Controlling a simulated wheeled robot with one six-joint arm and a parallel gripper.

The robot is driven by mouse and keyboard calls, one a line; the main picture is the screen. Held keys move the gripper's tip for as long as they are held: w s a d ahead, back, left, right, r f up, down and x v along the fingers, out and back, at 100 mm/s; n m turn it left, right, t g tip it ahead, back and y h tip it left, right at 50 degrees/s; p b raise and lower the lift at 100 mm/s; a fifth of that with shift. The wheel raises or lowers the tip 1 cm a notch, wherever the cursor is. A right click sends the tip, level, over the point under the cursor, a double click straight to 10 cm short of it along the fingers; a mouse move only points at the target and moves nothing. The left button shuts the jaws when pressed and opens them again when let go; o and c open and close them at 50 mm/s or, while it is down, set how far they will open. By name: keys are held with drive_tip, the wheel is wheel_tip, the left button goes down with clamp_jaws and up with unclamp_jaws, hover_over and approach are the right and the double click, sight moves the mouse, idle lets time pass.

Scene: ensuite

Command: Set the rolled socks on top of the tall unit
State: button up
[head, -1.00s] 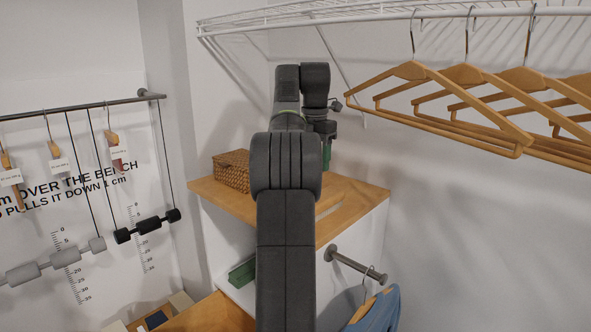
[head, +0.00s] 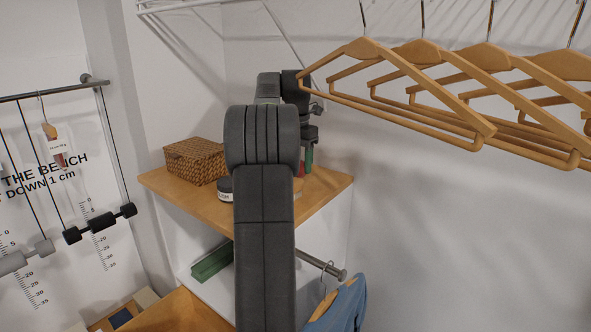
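The tall unit has a wooden top (head: 325,197) and white sides, and stands in the corner at the middle of the head view. My gripper (head: 306,164) is over the right back part of this top, partly hidden by my arm. A green part and a red part show at its lower end. I cannot tell whether these are fingers or something held, nor whether they touch the top. I cannot make out the rolled socks; my arm hides part of the top.
A wicker basket (head: 196,160) sits on the top's left side, with a dark-lidded jar (head: 225,190) beside my arm. Wooden hangers (head: 430,90) hang close at the right. A green box (head: 212,262) lies lower down. A rail holds a blue garment (head: 341,306).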

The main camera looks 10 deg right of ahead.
drive_tip(key=shift+f, duration=1.25)
drive_tip(key=shift+f, duration=0.2)
drive_tip(key=o, duration=1)
drive_tip(key=shift+c, duration=0.2)
drive_tip(key=shift+r, duration=0.15)
drive_tip(key=shift+r, duration=3.8)
